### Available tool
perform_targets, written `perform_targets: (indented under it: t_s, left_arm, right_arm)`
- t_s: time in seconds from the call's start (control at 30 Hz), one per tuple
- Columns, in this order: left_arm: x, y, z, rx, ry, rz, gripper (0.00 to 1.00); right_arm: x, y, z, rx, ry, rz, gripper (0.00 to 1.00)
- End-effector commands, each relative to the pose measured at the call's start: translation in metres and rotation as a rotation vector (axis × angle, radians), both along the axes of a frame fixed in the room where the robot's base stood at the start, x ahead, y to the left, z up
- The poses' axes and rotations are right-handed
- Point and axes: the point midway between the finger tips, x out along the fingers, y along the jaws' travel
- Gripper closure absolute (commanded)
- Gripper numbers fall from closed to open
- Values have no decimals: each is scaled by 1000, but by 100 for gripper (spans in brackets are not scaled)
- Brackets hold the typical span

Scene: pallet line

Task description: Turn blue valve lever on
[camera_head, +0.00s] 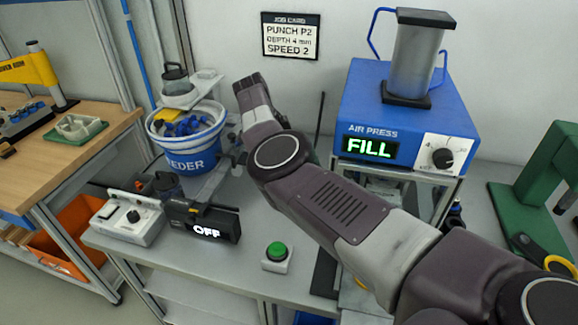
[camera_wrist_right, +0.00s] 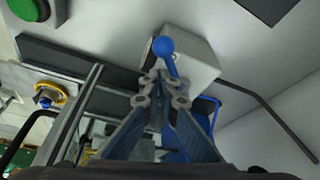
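In the right wrist view, a blue valve lever with a round knob (camera_wrist_right: 163,46) stands at a pale box (camera_wrist_right: 195,62). My right gripper (camera_wrist_right: 162,82) has its fingertips at the lower end of the lever. The fingers are close together, and I cannot tell whether they touch or grip the stem. In the head view, my right arm comes in from the right and hides its gripper and the lever. A black display (camera_head: 206,231) on the bench reads OFF. My left gripper is not in view.
A blue air press (camera_head: 354,112) reading FILL stands right of my arm. A green button (camera_head: 277,251) sits at the bench front. A blue-and-white feeder bowl (camera_head: 187,164) and a grey control box (camera_head: 124,223) stand left. A green press (camera_head: 545,180) is far right.

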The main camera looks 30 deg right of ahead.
Motion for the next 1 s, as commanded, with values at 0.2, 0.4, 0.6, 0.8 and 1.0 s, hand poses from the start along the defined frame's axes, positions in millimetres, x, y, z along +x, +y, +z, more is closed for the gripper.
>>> perform_targets:
  t_s: [0.2,0.4,0.6,0.8,1.0]
  left_arm:
    - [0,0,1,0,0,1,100]
    - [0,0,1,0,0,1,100]
    - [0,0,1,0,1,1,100]
    - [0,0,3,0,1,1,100]
    - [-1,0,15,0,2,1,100]
  right_arm:
    - [3,1,1,1,-9,5,100]
    - [4,1,1,0,-12,6,100]
    - [4,2,1,1,-12,7,100]
    - [4,3,3,2,-12,7,100]
    - [4,4,18,2,-10,5,100]
